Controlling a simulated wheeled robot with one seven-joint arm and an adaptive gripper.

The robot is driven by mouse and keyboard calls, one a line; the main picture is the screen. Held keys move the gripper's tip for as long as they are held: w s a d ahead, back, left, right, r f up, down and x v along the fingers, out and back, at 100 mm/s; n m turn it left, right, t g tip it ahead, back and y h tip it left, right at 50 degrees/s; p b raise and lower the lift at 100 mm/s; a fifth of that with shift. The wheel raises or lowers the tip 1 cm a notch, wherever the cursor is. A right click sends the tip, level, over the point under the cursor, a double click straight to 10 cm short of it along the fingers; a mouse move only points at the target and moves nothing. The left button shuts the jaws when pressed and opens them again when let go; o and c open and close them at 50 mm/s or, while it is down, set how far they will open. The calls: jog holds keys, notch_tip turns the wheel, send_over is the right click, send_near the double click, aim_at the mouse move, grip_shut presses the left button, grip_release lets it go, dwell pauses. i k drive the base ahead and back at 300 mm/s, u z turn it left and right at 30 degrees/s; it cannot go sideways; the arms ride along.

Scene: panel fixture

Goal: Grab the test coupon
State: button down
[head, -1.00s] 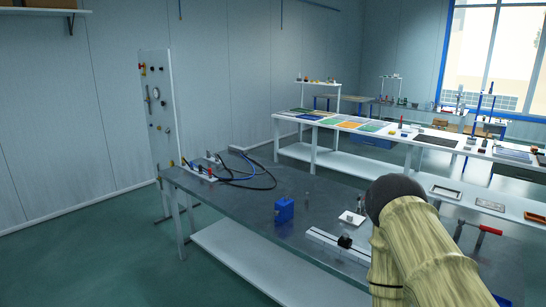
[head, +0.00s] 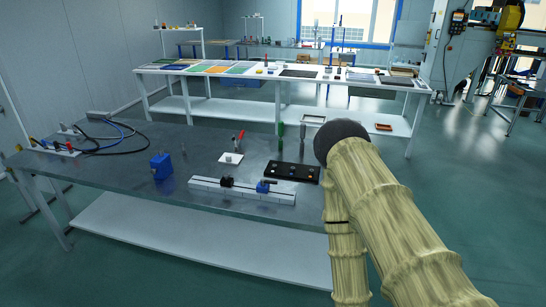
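I cannot make out for sure which thing is the test coupon. On the grey-topped table (head: 110,178) stands a small white plate (head: 231,158) with a red-handled clamp (head: 240,140) at it. In front of it lies a pale rail (head: 212,185) bearing a dark clamp and a blue clamp (head: 264,186). A blue block (head: 161,167) stands to the left. A black strip (head: 292,171) with small round parts lies to the right. My arm crosses the right of the view. My gripper is not in view.
Hoses (head: 112,133) lie at the table's far left. Upright green-handled tools (head: 302,131) stand near the back edge. A long white bench (head: 158,82) with coloured sheets stands behind. The floor (head: 470,210) to the right is open. My arm hides part of the table's right end.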

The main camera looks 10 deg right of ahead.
aim_at(227, 158)
jog(key=z, duration=1.9)
jog(key=i, duration=1.4)
jog(key=u, duration=2.8)
